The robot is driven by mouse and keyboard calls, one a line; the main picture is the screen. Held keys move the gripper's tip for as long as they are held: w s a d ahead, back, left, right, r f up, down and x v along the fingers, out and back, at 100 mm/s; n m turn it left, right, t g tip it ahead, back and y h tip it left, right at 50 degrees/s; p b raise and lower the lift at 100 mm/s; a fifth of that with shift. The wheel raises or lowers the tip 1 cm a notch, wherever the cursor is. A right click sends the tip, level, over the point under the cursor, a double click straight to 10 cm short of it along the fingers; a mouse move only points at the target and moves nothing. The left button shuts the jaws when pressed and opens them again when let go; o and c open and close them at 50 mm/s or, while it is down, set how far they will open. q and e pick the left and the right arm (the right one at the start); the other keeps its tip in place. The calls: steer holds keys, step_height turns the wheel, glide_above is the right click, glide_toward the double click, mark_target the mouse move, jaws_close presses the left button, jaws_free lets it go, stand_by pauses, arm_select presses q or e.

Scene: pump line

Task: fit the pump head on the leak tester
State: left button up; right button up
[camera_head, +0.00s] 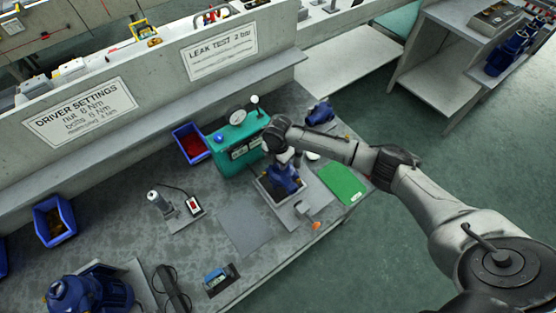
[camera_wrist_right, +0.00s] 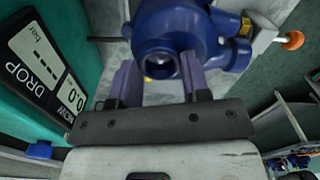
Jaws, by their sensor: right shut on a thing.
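The blue pump head (camera_head: 284,184) is in or just over a light square fixture (camera_head: 264,194) in front of the green leak tester (camera_head: 240,142); I cannot tell whether it is seated. My right gripper (camera_head: 287,160) comes down on it from above, partly hidden by its own wrist. In the right wrist view, the fingers of the right gripper (camera_wrist_right: 160,82) are shut on the pump head (camera_wrist_right: 172,35), with its round port facing the camera. The tester (camera_wrist_right: 50,60) shows a display reading "DROP" and "0.0" there. My left gripper is not in view.
An orange knob (camera_head: 316,225) stands at the fixture's front right. A green mat (camera_head: 343,183) lies to the right, and another blue pump part (camera_head: 320,113) behind my forearm. A red-filled blue bin (camera_head: 190,143) and a driver stand (camera_head: 162,204) are left. A grey mat (camera_head: 245,230) is bare.

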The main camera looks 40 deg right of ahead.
steer(key=shift+f, duration=0.45)
stand_by(0.4)
steer(key=shift+f, duration=0.15)
stand_by(0.5)
steer(key=shift+f+b, duration=0.4)
steer(key=shift+f, duration=0.25)
steer(key=shift+f+b, duration=0.35)
steer(key=shift+f, duration=0.3)
steer(key=shift+f+b, duration=0.35)
steer(key=shift+f, duration=0.3)
steer(key=shift+f, duration=0.3)
steer(key=o, duration=1.6)
steer(key=shift+o, duration=0.2)
